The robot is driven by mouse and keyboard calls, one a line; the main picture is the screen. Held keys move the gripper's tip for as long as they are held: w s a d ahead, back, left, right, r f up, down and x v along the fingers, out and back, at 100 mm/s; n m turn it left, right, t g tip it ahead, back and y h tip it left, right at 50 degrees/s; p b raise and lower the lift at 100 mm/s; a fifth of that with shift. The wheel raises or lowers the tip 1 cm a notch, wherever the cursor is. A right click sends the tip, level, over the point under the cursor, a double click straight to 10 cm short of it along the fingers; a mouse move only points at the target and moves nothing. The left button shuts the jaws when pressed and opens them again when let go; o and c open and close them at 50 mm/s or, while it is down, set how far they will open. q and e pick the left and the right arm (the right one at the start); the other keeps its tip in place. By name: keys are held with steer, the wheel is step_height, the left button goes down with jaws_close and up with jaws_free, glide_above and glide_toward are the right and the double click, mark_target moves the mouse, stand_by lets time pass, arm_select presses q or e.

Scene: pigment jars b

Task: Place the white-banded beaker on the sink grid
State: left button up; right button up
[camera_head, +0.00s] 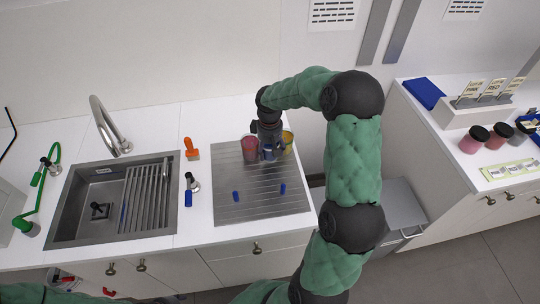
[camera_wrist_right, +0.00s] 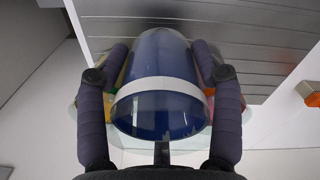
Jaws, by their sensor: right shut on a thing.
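The white-banded beaker (camera_wrist_right: 165,100) is dark blue with a white band and fills the middle of the wrist view. My right gripper (camera_wrist_right: 163,85) is shut on it, one dark finger on each side. In the head view my right gripper (camera_head: 268,150) points down at the back of the ribbed metal plate, and the blue beaker (camera_head: 269,154) shows only partly beneath it. I cannot tell whether its base touches the plate. The sink grid (camera_head: 148,198) is a rack of metal bars across the right part of the sink. My left gripper is out of view.
A pink beaker (camera_head: 250,149) and a yellow beaker (camera_head: 288,141) stand close on either side of the held one. The ribbed plate (camera_head: 260,205) has two small blue pieces on it. A tap (camera_head: 108,125) rises behind the sink; an orange item (camera_head: 191,149) and a small valve (camera_head: 192,182) stand between.

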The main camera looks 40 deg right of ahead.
mark_target(270, 155)
steer(key=shift+w+d+f, duration=0.15)
steer(key=shift+w+f, duration=0.05)
steer(key=shift+f, duration=0.1)
step_height(270, 155, down, 3)
steer(key=shift+w+d+f+b, duration=0.1)
steer(key=shift+f+b, duration=0.1)
steer(key=shift+b, duration=0.3)
steer(key=shift+r, duration=0.1)
steer(key=o, duration=1.2)
steer(key=shift+f, duration=0.2)
